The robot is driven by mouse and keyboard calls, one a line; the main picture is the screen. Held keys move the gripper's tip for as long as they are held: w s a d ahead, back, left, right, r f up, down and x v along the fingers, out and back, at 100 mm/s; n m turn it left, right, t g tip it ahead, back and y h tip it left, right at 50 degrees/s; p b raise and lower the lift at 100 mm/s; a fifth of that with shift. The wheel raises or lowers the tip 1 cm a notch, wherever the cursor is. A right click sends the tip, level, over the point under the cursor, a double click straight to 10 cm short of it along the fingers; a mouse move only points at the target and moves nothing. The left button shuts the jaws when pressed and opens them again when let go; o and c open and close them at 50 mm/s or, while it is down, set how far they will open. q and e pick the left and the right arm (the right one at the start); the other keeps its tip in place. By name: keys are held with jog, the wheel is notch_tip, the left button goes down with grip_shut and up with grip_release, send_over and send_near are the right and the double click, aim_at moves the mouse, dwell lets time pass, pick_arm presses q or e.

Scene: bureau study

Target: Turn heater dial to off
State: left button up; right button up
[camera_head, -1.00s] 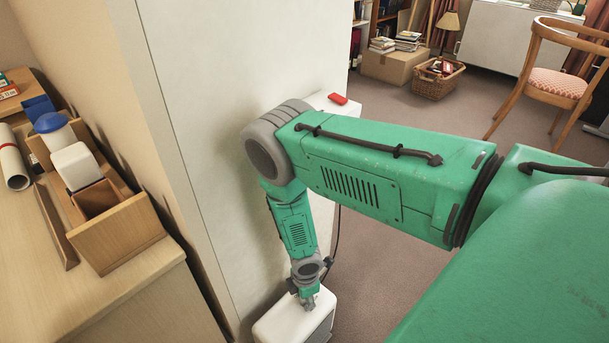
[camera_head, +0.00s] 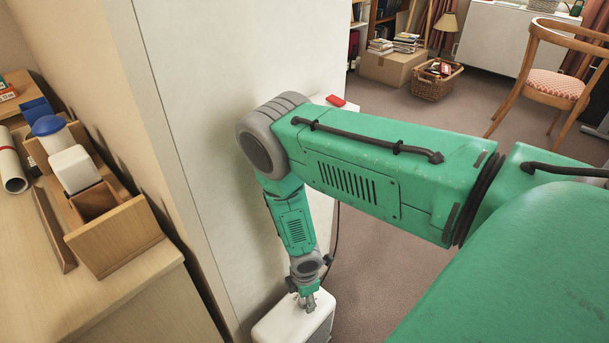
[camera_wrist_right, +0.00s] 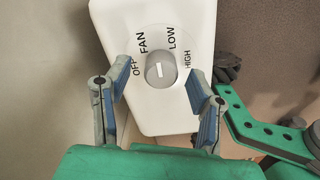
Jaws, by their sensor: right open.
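The white heater (camera_head: 278,325) stands on the floor at the bottom of the head view, beside the white panel. Its top fills the middle of the right wrist view (camera_wrist_right: 150,112). The grey round dial (camera_wrist_right: 160,70) is there, with OFF, FAN, LOW and HIGH printed around it. A short white mark on the dial points up, roughly between FAN and LOW. My right gripper (camera_head: 308,304) is over the heater top. In the wrist view my right gripper (camera_wrist_right: 156,75) is open, one finger on each side of the dial, with gaps between. My left gripper is not in view.
A tall white panel (camera_head: 190,130) stands close to the left of my right arm. A wooden desk (camera_head: 120,300) with an organizer (camera_head: 115,235) is at the left. A red object (camera_head: 335,100) lies behind my elbow. Carpet (camera_head: 385,270) is clear right of the heater.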

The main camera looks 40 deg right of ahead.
notch_tip(320, 180, up, 10)
jog(key=shift+r, duration=0.2)
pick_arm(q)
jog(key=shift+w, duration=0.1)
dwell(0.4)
pick_arm(e)
jog(key=s+a+r+m, duration=0.2)
jog(key=s+m, duration=0.5)
jog(key=s, duration=0.1)
jog(key=s+a+r+m, duration=0.3)
jog(key=s+m, duration=0.3)
jog(key=s, duration=0.2)
pick_arm(q)
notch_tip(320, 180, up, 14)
jog(key=p, duration=1.4)
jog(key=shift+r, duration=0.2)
pick_arm(e)
notch_tip(320, 180, up, 15)
jog(key=s+m, duration=0.1)
jog(key=shift+d+f+t, duration=0.15)
jog(key=shift+d+t, duration=0.15)
jog(key=shift+d, duration=0.1)
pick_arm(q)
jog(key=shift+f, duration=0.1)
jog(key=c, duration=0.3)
pick_arm(e)
jog(key=c, duration=0.3)
jog(key=shift+c, duration=0.4)
